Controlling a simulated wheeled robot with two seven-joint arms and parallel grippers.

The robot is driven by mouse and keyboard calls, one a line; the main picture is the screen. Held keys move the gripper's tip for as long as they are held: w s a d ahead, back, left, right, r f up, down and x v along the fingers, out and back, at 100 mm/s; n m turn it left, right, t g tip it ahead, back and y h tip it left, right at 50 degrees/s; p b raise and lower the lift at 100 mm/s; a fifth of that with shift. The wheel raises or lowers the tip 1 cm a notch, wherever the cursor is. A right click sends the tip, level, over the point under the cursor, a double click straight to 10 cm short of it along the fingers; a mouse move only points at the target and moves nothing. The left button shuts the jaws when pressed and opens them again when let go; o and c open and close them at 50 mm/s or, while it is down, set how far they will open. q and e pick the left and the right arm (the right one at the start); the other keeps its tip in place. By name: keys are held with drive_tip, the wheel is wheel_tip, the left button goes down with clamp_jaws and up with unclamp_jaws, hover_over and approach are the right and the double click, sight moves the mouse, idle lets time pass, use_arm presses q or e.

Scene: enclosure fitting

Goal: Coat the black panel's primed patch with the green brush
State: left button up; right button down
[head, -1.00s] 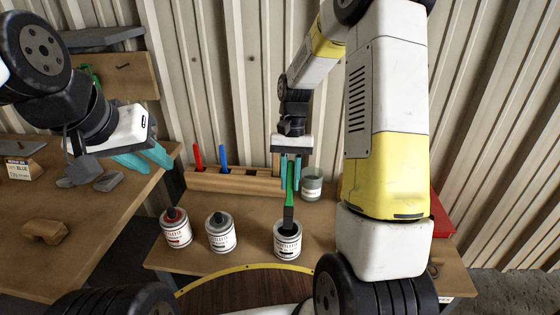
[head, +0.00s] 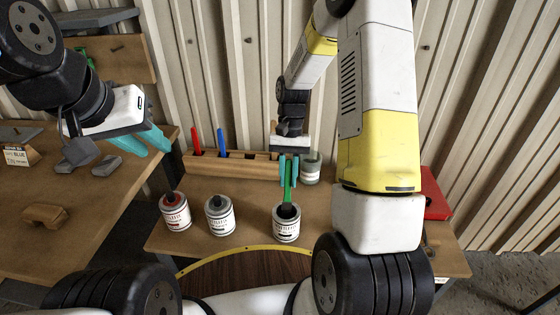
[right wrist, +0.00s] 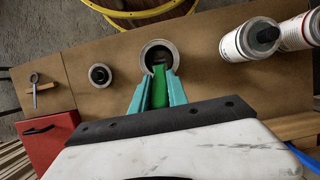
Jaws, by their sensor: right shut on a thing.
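My right gripper (head: 289,171) is shut on the green brush (head: 288,194) above the right-hand paint can (head: 286,229). The brush points down and its dark head is inside the can's open mouth. The right wrist view also shows the green brush (right wrist: 159,88) between the teal fingers, reaching into the can (right wrist: 158,52). The bristle tip is hidden in the can. My left gripper (head: 143,141) is open and empty, raised over the gap between the two tables. I cannot make out the black panel or its primed patch in these views.
A red-labelled can (head: 175,212) and a grey-topped can (head: 219,217) stand left of the brush's can. Behind them a wooden rack (head: 232,166) holds a red and a blue brush. A grey jar (head: 311,169) stands behind the gripper. A red box (head: 437,207) is at right.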

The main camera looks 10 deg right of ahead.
drive_tip(key=shift+f, duration=0.6)
idle(1.6)
drive_tip(key=shift+r, duration=0.1)
drive_tip(key=shift+r, duration=3.45)
